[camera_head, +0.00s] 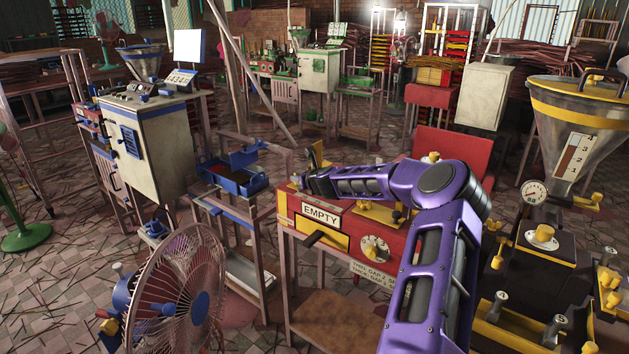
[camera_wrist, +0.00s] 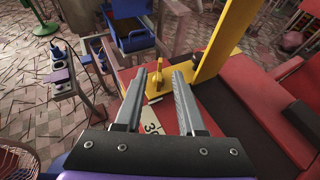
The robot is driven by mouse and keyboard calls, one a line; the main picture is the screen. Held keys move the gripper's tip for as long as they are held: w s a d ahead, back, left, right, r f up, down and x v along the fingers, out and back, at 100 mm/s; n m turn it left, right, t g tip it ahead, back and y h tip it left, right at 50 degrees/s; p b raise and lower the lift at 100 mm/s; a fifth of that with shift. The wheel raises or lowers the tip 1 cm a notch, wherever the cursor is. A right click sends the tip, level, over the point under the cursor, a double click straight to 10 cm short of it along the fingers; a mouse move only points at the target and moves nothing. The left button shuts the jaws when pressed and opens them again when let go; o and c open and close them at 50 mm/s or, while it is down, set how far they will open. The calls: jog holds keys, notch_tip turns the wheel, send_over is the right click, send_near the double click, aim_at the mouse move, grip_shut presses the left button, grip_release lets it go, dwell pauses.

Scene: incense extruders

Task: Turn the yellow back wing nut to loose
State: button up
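A small yellow wing nut (camera_wrist: 157,80) shows in the wrist view on the end of the red machine, beside a yellow upright bracket (camera_wrist: 222,42). My gripper (camera_wrist: 159,76) is open, with its two grey fingers pointing toward the wing nut. The nut appears between the fingertips, with a visible gap on each side; I cannot tell whether the tips reach down to its depth. In the head view my gripper (camera_head: 306,181) is at the left back end of the red machine (camera_head: 345,228), near the upright bracket (camera_head: 317,156). The wing nut cannot be made out there.
A blue tray (camera_wrist: 133,35) on a stand is just beyond the machine's end. An "EMPTY" sign (camera_head: 320,214) and a dial (camera_head: 375,248) are on the machine's front. A fan (camera_head: 180,295) stands at front left, a funnel machine (camera_head: 575,130) at right.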

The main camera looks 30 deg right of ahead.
jog(key=v, duration=1.3)
jog(key=shift+r, duration=0.15)
